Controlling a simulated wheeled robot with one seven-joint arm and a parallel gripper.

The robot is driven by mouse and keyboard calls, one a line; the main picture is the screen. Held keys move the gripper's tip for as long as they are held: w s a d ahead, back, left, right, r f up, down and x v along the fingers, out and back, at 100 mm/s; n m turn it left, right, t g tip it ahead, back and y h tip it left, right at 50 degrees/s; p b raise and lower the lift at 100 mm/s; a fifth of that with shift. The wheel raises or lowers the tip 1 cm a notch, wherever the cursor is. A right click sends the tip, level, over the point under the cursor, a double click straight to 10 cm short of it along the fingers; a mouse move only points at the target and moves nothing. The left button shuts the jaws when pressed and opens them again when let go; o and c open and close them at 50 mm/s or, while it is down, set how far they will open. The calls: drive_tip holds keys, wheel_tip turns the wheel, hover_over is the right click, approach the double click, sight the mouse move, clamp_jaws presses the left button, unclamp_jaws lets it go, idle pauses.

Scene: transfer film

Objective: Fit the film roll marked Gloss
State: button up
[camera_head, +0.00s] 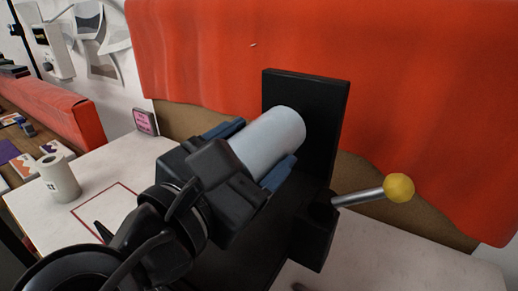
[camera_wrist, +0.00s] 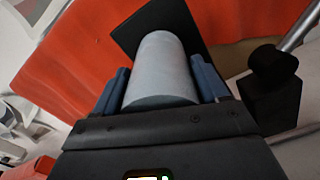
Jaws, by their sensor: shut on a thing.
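My gripper (camera_head: 264,157) is shut on a pale grey-blue film roll (camera_head: 268,138), with one blue finger on each side of it. The roll lies roughly along the gripper's axis, its far end at or close to the black upright plate (camera_head: 300,115) of a stand. I cannot tell whether it touches the plate or sits on a spindle. In the wrist view the roll (camera_wrist: 162,70) fills the space between the fingers. No marking shows on its visible side. A second white roll (camera_head: 59,177) with a small dark mark stands upright on the table at the left.
A lever with a yellow knob (camera_head: 398,188) sticks out right of the stand. A red outlined square (camera_head: 105,211) and a small pink sign (camera_head: 145,121) are on the white table (camera_head: 95,165). Orange cloth (camera_head: 420,100) hangs behind. A wooden bench with coloured cards is at far left.

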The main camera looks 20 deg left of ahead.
drive_tip(key=s+a+b, duration=0.2)
drive_tip(key=s, duration=1.4)
drive_tip(key=w+p, duration=0.4)
drive_tip(key=w, duration=0.3)
drive_tip(key=shift+w+d, duration=0.35)
drive_tip(key=shift+d, duration=0.1)
drive_tip(key=shift+r+p, duration=0.1)
drive_tip(key=shift+p, duration=0.45)
drive_tip(key=shift+w+d, duration=0.2)
drive_tip(key=shift+w, duration=1.15)
drive_tip(key=shift+w+d, duration=0.2)
drive_tip(key=shift+w, duration=1.15)
drive_tip(key=shift+w+d, duration=0.2)
drive_tip(key=shift+w, duration=1.15)
idle(0.7)
